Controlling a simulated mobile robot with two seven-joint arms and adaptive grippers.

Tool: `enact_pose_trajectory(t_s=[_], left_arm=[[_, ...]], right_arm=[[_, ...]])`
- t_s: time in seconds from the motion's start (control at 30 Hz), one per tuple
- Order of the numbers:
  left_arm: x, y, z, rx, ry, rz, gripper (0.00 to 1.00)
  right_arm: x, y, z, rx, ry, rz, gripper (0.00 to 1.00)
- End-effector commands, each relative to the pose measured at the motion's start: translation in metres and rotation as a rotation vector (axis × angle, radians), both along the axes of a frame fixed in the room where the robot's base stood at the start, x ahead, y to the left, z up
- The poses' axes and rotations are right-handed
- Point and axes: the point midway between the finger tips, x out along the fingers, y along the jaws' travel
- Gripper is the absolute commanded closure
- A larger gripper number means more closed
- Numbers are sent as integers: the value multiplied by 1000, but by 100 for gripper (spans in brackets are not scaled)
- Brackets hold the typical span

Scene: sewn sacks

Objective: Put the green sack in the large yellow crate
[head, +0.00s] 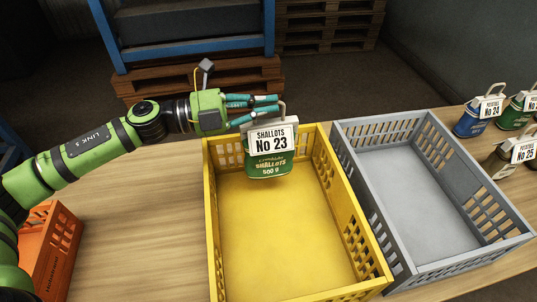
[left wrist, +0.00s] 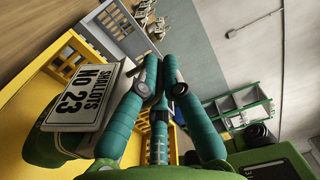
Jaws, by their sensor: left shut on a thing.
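The green sack (head: 268,165) carries a white tag reading "SHALLOTS No 23". It hangs upright from my left gripper (head: 277,104), whose teal fingers are shut on its handle at the top. The sack is over the back part of the large yellow crate (head: 216,230); whether its bottom touches anything I cannot tell. In the left wrist view the sack's tag (left wrist: 82,97) shows at the left, beside the fingers, with the yellow crate (left wrist: 25,110) behind it. The visible crate floor is bare. My right gripper is not in view.
A grey crate (head: 345,150), empty, stands right beside the yellow one. Blue (head: 470,124), green (head: 512,119) and brown (head: 497,163) sacks with tags stand at the far right. An orange crate (head: 65,240) is at the lower left. The table between is clear.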

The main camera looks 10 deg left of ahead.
Motion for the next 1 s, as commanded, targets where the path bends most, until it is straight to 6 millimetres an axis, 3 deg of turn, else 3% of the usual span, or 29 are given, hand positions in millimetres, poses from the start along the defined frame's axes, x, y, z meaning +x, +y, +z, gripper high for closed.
enact_pose_trajectory(t_s=[0.1, 0.5, 0.97, 1.0], left_arm=[[0, 0, -21, -4, 1, 1, 100], [0, 0, -66, -3, -1, 1, 100], [0, 0, -77, -2, -5, 0, 100], [0, 0, -78, 1, -2, 0, 84]], right_arm=[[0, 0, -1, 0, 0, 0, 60], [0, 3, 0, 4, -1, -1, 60], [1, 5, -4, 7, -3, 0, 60], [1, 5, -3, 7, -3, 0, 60]])
